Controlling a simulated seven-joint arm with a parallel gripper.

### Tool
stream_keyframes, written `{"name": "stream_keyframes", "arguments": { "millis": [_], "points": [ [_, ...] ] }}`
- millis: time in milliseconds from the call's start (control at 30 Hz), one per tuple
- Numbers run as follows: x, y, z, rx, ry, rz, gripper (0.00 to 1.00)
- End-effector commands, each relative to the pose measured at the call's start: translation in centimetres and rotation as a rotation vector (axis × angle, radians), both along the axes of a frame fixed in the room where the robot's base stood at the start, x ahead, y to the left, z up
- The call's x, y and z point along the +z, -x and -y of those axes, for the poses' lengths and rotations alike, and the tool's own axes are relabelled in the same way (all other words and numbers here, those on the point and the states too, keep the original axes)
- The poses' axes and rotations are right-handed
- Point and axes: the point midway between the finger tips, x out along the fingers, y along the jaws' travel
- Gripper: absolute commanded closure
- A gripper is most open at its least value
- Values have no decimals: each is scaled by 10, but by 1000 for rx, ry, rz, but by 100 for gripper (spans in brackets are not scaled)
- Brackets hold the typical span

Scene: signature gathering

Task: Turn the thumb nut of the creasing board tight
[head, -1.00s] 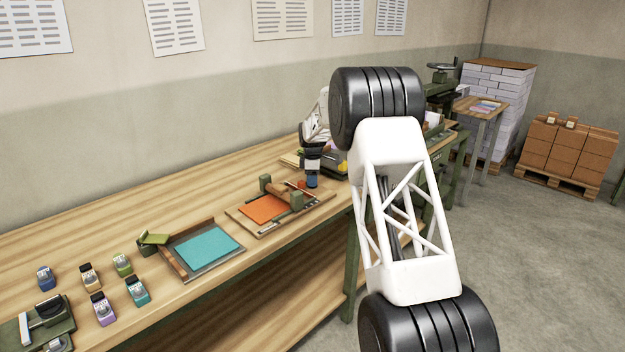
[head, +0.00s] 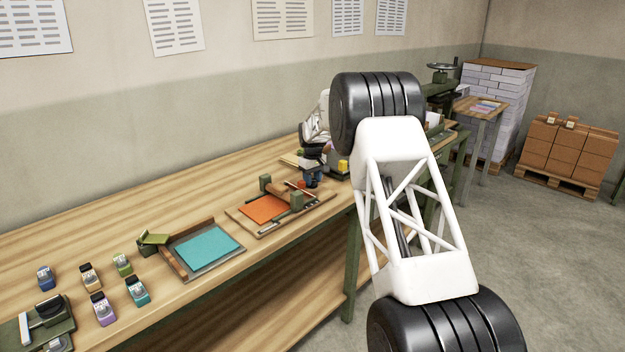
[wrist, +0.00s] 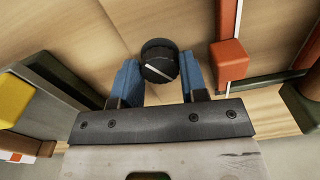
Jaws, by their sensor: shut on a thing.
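The creasing board (head: 240,217) lies on the bench in the head view, with an orange sheet on it and a roller across it. My gripper (head: 313,180) points down at the board's far right end. In the wrist view, a round black thumb nut (wrist: 158,62) with a pale line across its top sits between the two blue fingertips. The gripper is shut on it. An orange-red block (wrist: 230,60) on a pale metal strip is just right of the nut. In the head view the nut is hidden by my gripper.
A yellow block (wrist: 15,98) on a dark green and grey body is close left of my gripper. Bare wood lies around the nut.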

Motion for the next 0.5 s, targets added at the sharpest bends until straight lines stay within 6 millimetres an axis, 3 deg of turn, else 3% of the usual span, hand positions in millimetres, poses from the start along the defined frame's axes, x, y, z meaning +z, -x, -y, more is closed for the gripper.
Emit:
{"name": "stream_keyframes", "arguments": {
  "millis": [500],
  "points": [
    [0,0,0,-443,-1,1,84]
  ]
}}
